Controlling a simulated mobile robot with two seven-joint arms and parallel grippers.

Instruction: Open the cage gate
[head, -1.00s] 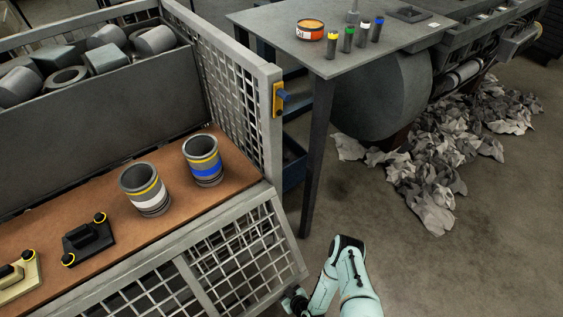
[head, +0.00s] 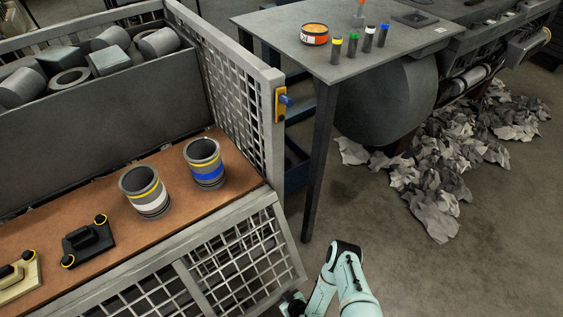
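The cage's front mesh panel, which looks like the gate (head: 182,262), is at the bottom centre. It slants down and outward from the front edge of the brown board, with the space above the board open at the front. A yellow latch plate with a blue knob (head: 282,102) is on the corner post, well above the panel. My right arm comes in from the bottom. Its gripper (head: 293,304) is low at the panel's lower right corner, partly cut off; I cannot tell whether it touches the panel or whether its fingers are open. My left gripper is not in view.
On the brown board (head: 207,223) stand a white-banded cylinder (head: 148,199) and a blue-banded cylinder (head: 206,171), beside a black part (head: 87,239). A grey table (head: 360,70) stands behind right. Crumpled paper (head: 437,195) litters the floor; floor right of my arm is clear.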

